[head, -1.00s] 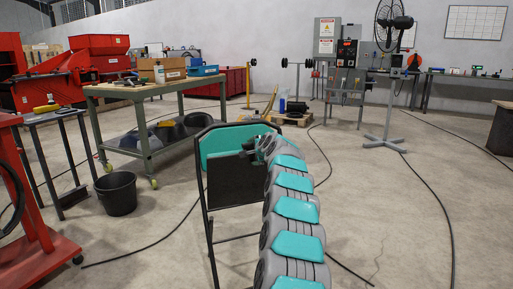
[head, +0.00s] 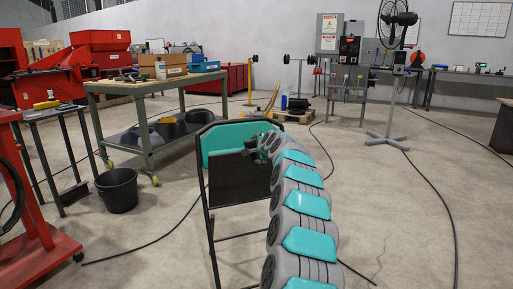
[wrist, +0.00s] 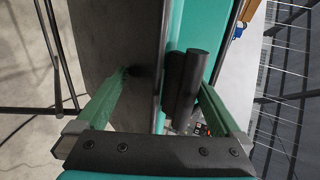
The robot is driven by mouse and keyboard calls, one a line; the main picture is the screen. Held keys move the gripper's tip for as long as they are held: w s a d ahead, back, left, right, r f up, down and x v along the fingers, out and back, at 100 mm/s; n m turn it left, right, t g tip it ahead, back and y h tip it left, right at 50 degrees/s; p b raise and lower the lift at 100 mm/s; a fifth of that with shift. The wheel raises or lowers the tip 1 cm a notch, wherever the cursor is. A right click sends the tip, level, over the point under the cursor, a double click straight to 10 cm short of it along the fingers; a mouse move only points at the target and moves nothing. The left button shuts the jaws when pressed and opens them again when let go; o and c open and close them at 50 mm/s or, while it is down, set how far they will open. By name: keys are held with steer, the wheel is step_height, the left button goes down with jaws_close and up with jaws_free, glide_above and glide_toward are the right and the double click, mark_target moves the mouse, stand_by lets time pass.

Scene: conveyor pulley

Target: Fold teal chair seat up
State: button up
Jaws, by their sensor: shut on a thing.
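The folding chair stands in the middle of the head view, with a black tube frame (head: 207,215) and a teal backrest (head: 222,136). Its seat stands nearly upright below the backrest, its black underside (head: 230,182) facing me. In the wrist view the black seat panel (wrist: 115,35) runs up beside a teal panel (wrist: 218,30). My gripper (head: 254,143) is at the chair's right side near the top of the seat. In the wrist view my gripper (wrist: 163,80) has its green fingers on both sides of the seat's edge and two short black cylinders (wrist: 187,85). The exact contact is partly hidden.
A green-framed workbench (head: 146,125) stands behind left, with a black bucket (head: 118,190) before it. A red machine stand (head: 35,255) is at far left. A pedestal fan (head: 391,100) stands behind right. Cables (head: 437,190) cross the floor, which is otherwise open at right.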

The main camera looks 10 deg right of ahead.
steer(key=shift+s+d+r, duration=0.1)
steer(key=shift+s, duration=0.1)
steer(key=v, duration=0.6)
steer(key=shift+w+a+r, duration=0.15)
steer(key=shift+a+r, duration=0.05)
steer(key=shift+r, duration=0.15)
steer(key=shift+c, duration=0.2)
steer(key=shift+s+d, duration=0.25)
steer(key=shift+s, duration=0.4)
